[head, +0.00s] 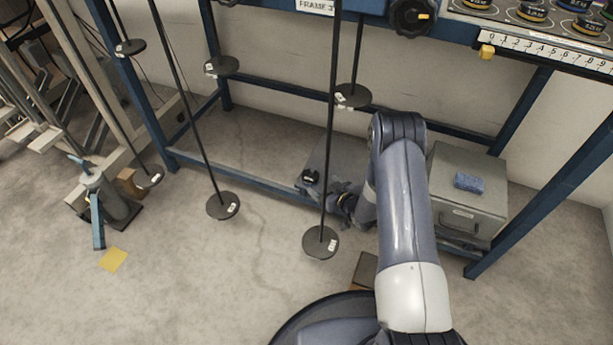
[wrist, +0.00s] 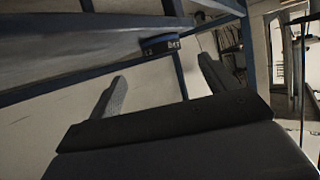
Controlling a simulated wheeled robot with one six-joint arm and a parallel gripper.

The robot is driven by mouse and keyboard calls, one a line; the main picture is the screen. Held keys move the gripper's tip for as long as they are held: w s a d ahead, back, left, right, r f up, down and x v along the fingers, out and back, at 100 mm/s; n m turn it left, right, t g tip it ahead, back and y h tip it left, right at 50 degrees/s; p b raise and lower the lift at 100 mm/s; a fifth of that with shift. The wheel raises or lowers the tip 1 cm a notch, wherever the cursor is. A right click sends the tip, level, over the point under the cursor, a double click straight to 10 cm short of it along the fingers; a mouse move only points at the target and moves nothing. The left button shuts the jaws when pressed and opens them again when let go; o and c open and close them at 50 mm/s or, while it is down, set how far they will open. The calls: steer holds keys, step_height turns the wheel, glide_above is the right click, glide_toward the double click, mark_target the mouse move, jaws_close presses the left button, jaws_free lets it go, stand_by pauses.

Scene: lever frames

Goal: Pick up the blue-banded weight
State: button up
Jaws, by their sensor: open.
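A small dark round weight with a bluish band and pale marks (wrist: 160,44) shows in the wrist view, at the edge of a grey surface (wrist: 75,42). In the head view a small black round piece (head: 310,176), which looks like the same weight, sits at the left end of a grey box (head: 345,155) under the frame. My gripper (head: 341,194) is just right of it in the head view, partly hidden by my arm. In the wrist view my gripper (wrist: 163,85) is open, its fingers apart with nothing between them. The weight lies beyond the fingertips.
Hanging rods with discs (head: 321,243) (head: 222,205) stand left of and in front of my arm. Blue frame bars (head: 255,182) run behind. A grey case (head: 465,205) with a blue sponge (head: 468,182) is at right.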

mark_target(313, 178)
steer(key=x, duration=0.3)
steer(key=shift+s+b, duration=0.1)
steer(key=shift+b, duration=0.25)
steer(key=b+x, duration=0.2)
steer(key=x, duration=0.2)
steer(key=shift+s+a+f+b, duration=0.1)
steer(key=shift+a+f+b, duration=0.1)
steer(key=shift+b, duration=0.1)
steer(key=shift+w+a, duration=0.2)
steer(key=shift+w, duration=0.25)
steer(key=shift+c, duration=0.4)
steer(key=c, duration=1.1)
steer(key=shift+r+p, duration=3.1)
steer(key=shift+r, duration=3.55)
